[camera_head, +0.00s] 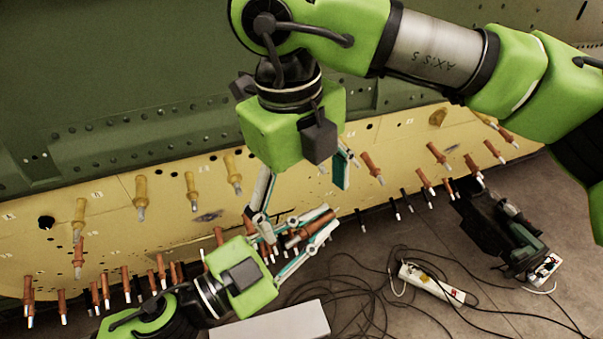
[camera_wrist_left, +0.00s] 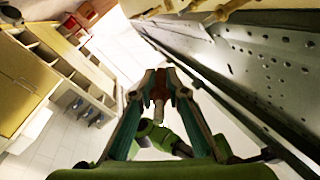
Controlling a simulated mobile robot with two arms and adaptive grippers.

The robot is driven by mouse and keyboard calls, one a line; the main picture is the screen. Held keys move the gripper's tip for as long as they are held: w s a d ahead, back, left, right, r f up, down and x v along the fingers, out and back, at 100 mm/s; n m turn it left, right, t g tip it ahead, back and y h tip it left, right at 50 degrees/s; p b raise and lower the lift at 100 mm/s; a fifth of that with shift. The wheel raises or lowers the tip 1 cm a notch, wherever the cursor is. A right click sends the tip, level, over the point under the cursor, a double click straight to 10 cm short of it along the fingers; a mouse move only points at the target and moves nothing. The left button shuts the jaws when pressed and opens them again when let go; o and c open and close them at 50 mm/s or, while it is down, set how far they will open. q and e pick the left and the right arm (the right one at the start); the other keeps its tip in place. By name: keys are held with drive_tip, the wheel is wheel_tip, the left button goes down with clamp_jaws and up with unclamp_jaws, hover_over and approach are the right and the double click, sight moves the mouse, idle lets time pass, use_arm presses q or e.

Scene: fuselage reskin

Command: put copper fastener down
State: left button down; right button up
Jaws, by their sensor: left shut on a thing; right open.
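My left gripper (camera_head: 312,226) comes in from the lower left and is shut on a copper fastener (camera_head: 305,233). The fastener lies across between its fingers, in front of the panel's lower edge. In the left wrist view the same fastener (camera_wrist_left: 159,92) shows between the two fingertips. My right gripper (camera_head: 302,192) hangs from above with its fingers spread wide, just above and close to the left one. I see nothing held in it. Whether the two grippers touch is unclear.
The yellow skin panel (camera_head: 120,235) carries several copper and yellow fasteners standing out from it. Cables (camera_head: 375,285), a power strip (camera_head: 432,283) and a dark power tool (camera_head: 510,235) lie below. A white box (camera_head: 275,322) sits at the bottom. A shelf unit (camera_wrist_left: 75,65) stands behind.

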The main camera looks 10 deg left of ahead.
sight(308, 227)
drive_tip(key=shift+w+d+f, duration=0.1)
drive_tip(key=shift+w+f, duration=0.05)
drive_tip(key=shift+f, duration=1.05)
drive_tip(key=shift+w+d+f, duration=0.1)
drive_tip(key=shift+f, duration=1.1)
use_arm(q)
drive_tip(key=shift+r, duration=0.15)
use_arm(e)
drive_tip(key=shift+s, duration=0.1)
drive_tip(key=c, duration=1.3)
use_arm(q)
drive_tip(key=c, duration=1.9)
unclamp_jaws()
use_arm(e)
drive_tip(key=shift+a, duration=0.1)
